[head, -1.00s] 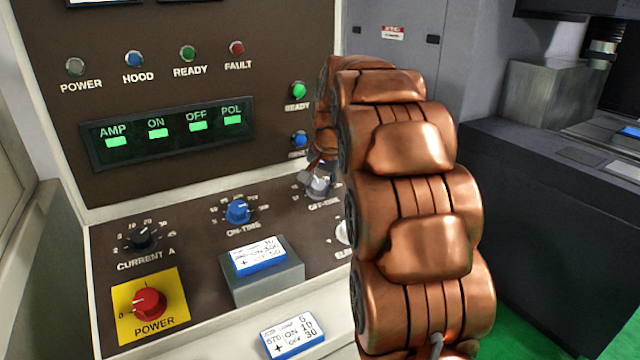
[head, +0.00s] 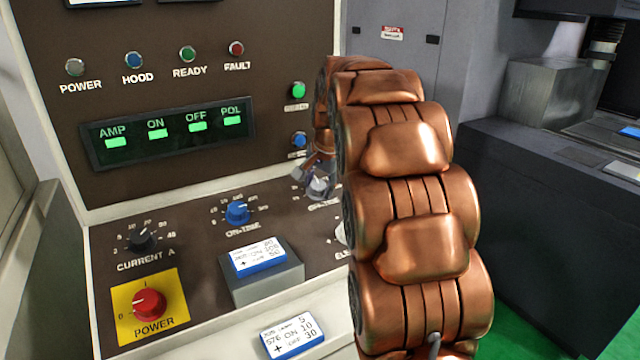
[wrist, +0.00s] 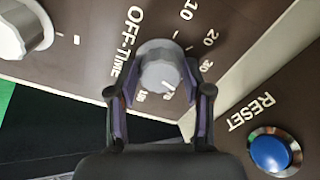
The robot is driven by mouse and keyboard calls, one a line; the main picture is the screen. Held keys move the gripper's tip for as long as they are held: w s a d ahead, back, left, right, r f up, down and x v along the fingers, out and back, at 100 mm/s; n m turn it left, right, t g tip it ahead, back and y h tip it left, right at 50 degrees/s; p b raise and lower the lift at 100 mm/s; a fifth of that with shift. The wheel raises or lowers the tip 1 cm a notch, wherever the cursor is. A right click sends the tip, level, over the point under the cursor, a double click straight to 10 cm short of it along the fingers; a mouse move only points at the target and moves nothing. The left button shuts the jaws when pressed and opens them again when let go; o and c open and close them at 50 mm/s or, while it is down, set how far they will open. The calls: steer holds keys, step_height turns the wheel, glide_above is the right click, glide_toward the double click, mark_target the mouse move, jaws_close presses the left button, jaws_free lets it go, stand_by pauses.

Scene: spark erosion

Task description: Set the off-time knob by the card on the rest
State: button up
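The off-time knob (wrist: 160,68) is pale grey and round, with a mark on its face pointing towards the scale's high end in the wrist view. My gripper (wrist: 160,85) has one finger on each side of it, and the fingertips look closed against its sides. In the head view my gripper (head: 317,178) is at this knob, partly behind my arm. A blue-edged card (head: 260,256) lies on a grey block (head: 266,288); its small print is hard to read. Another blue-edged card (head: 292,336) lies on the ledge in front, with lines that look like ON 10 and OFF 30.
The blue on-time knob (head: 238,211), black current knob (head: 142,238) and red power switch (head: 150,304) are left of my gripper. A blue reset button (wrist: 270,152) is close by on the upright panel. A display (head: 168,132) shows green AMP, ON, OFF and POL blocks.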

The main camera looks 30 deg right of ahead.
steer(key=shift+o, duration=1)
steer(key=v, duration=1.2)
steer(key=shift+a, duration=0.1)
steer(key=s+a+f+n+g, duration=0.1)
steer(key=s+a+f+n, duration=0.2)
steer(key=s+a+f, duration=0.2)
steer(key=s+a+f+n+g, duration=0.2)
steer(key=s+a+f, duration=0.3)
steer(key=s+a, duration=0.3)
steer(key=s+a+f+n+g+y, duration=0.1)
steer(key=s+a+f+n, duration=0.4)
steer(key=s+a, duration=0.2)
steer(key=shift+s+a+p, duration=0.15)
steer(key=shift+s+p, duration=0.05)
steer(key=shift+s, duration=0.5)
steer(key=shift+s+a+p, duration=0.15)
steer(key=shift+s+a, duration=0.05)
steer(key=shift+s, duration=0.45)
steer(key=s+a+f+n+g, duration=0.2)
steer(key=s+f, duration=0.3)
steer(key=s, duration=0.5)
steer(key=shift+s+a+f+n, duration=0.2)
steer(key=shift+s+f+n, duration=0.15)
steer(key=shift+n, duration=0.45)
